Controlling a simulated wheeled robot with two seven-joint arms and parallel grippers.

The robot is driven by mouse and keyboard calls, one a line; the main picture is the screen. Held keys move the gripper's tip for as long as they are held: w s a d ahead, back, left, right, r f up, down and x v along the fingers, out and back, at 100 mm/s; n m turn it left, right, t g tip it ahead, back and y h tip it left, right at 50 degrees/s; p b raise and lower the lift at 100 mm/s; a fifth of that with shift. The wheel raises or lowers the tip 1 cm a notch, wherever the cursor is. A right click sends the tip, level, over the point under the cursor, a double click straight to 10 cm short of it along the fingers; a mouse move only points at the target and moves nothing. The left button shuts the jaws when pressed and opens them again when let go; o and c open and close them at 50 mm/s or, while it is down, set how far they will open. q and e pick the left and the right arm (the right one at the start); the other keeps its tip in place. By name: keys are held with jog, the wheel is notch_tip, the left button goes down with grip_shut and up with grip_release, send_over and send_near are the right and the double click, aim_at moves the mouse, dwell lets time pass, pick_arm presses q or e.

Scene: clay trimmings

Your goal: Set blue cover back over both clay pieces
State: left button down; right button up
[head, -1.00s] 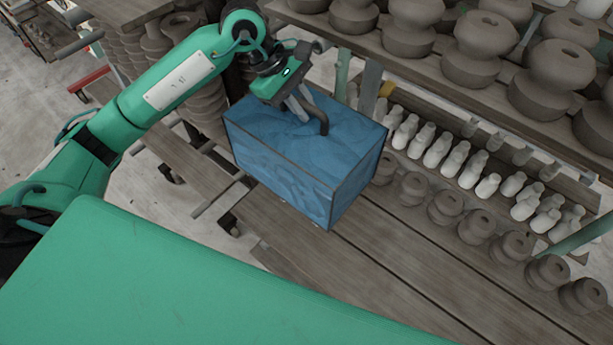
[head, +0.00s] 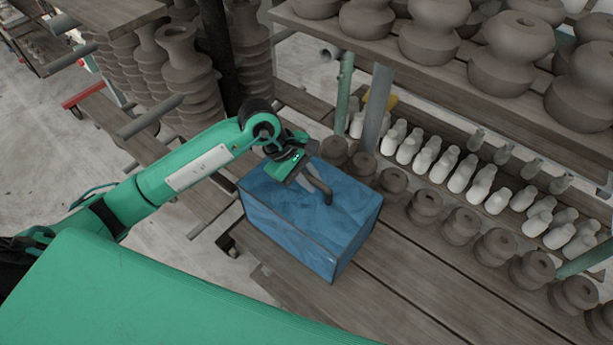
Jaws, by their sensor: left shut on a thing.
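The blue cover (head: 290,230) is a box shape with dark edges and a dark curved handle (head: 319,186) on its top. My left gripper (head: 306,178) is shut on that handle, at the top of the cover. The cover is over the wooden plank shelf at the middle of the head view; I cannot tell whether its bottom edge touches the planks. My right gripper is not in view.
Rows of grey clay pots (head: 461,222) and white pieces (head: 462,172) stand on the shelf to the right. An upper shelf (head: 420,70) with larger pots overhangs the back. Bare planks (head: 400,290) lie in front of the cover.

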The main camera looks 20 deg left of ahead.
pick_arm(q)
jog(key=shift+w+a+f, duration=0.2)
jog(key=shift+w+f, duration=0.05)
jog(key=shift+s+d, duration=0.2)
jog(key=c, duration=1.5)
grip_release()
jog(key=shift+o, duration=0.6)
jog(key=shift+a, duration=0.1)
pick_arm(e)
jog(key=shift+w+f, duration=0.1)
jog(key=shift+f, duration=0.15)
